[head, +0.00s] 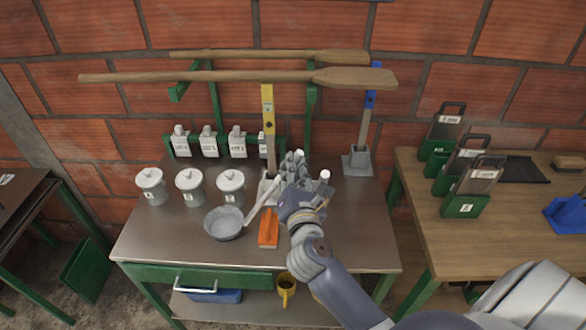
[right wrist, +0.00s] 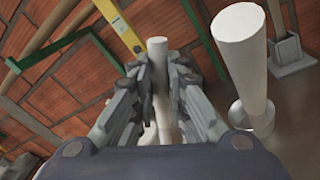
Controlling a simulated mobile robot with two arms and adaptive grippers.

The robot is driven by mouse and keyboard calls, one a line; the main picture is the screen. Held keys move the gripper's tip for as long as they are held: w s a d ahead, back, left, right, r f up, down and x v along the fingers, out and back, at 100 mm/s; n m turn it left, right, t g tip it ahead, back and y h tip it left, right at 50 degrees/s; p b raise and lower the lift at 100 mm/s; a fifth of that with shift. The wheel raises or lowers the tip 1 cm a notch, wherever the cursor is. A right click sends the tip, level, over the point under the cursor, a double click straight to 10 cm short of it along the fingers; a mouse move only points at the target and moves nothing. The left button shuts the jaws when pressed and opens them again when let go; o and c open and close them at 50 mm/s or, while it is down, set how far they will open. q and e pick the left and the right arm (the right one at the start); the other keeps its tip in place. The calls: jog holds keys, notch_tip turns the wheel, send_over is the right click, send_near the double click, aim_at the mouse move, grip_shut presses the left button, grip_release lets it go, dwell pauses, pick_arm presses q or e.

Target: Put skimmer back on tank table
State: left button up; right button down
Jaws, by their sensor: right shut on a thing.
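The skimmer is a grey round pan (head: 224,223) with a pale handle that slants up to the right into my right gripper. My right gripper (head: 292,170) is shut on the handle above the middle of the metal tank table (head: 150,235). In the right wrist view the pale handle (right wrist: 158,80) stands between the closed fingers (right wrist: 157,85). The pan is over the table's front half; I cannot tell whether it touches the top. My left gripper is not in view.
Three lidded white pots (head: 190,187) stand left of the skimmer. An orange tool (head: 268,228) lies beside the pan. A yellow post (head: 268,120) and a blue-topped post (head: 368,115) stand behind. Long wooden paddles (head: 220,76) hang above. A wooden table (head: 500,235) is at right.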

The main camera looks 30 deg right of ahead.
jog(key=c, duration=1.7)
grip_release()
jog(key=shift+f, duration=0.1)
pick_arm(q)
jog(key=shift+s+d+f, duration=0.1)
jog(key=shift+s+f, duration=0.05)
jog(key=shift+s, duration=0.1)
pick_arm(e)
jog(key=shift+o, duration=0.6)
pick_arm(q)
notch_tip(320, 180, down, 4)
jog(key=b, duration=0.4)
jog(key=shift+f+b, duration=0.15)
jog(key=shift+b, duration=0.15)
pick_arm(e)
jog(key=v, duration=1.2)
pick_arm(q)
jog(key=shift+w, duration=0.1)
